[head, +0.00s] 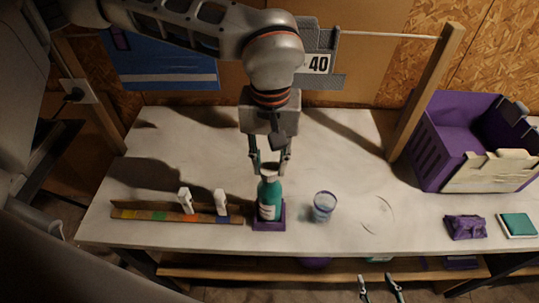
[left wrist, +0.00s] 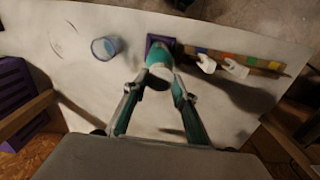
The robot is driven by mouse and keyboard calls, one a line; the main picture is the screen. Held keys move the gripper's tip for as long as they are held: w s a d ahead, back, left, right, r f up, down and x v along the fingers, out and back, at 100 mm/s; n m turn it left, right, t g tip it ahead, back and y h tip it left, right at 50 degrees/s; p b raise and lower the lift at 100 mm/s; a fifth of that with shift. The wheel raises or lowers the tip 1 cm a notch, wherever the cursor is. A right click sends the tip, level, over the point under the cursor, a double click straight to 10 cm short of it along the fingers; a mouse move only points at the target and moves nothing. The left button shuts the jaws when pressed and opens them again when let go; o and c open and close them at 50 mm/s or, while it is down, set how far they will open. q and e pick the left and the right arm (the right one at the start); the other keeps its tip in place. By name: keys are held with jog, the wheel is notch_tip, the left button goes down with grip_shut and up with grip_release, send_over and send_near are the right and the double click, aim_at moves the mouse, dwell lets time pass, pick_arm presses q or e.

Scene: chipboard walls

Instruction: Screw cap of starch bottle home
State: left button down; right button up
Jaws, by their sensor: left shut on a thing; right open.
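The teal starch bottle (head: 270,203) with a pale label stands upright in a purple square holder (head: 268,223) near the front of the table. It also shows in the left wrist view (left wrist: 160,55), with the holder (left wrist: 151,40) beyond it. My left gripper (head: 270,168) comes down from above, its fingers on either side of the pale cap (head: 268,175) at the bottle's top. It is shut on the cap, which is partly hidden by the fingers. I cannot tell how far down the cap sits. My right gripper (head: 380,289) is open and empty, below the table's front edge.
A colour-marked strip (head: 150,215) with two white nozzle-like pieces (head: 221,203) lies left of the bottle. A clear blue cup (head: 324,207) stands close on its right. A purple crate (head: 438,150), purple pouch (head: 465,227) and green pad (head: 518,225) are at the right.

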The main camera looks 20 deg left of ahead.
pick_arm(q)
jog(key=shift+m, duration=0.7)
jog(key=shift+m+p, duration=0.35)
jog(key=shift+m, duration=0.55)
jog(key=m, duration=0.2)
jog(key=shift+m, duration=0.3)
